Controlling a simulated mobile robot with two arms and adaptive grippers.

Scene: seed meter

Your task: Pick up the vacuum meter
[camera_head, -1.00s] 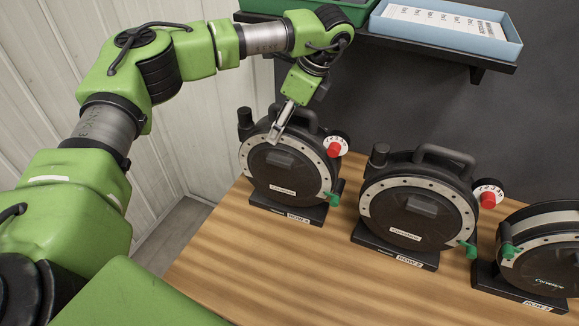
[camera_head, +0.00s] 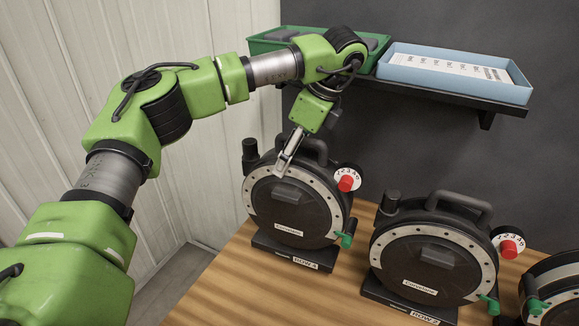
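Several round black seed meters with silver dotted rims stand upright on a wooden table. The left one (camera_head: 300,222) is on a stand with a row label. The middle one (camera_head: 402,262) has the word "CarvaSeed" or similar, too small to read surely. The right one (camera_head: 556,296) is cut off by the frame edge. Each of the first two has a top handle, a red knob on a numbered dial and a green lever. My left gripper (camera_head: 281,169) points down at the upper front of the left meter. Whether it touches cannot be told. My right gripper is not in view.
A black wall shelf (camera_head: 440,92) holds a green tray (camera_head: 270,46) with dark items and a blue tray (camera_head: 455,89) with a printed card. The wooden table (camera_head: 225,285) is bare at its front left. A pale panelled wall stands at the left.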

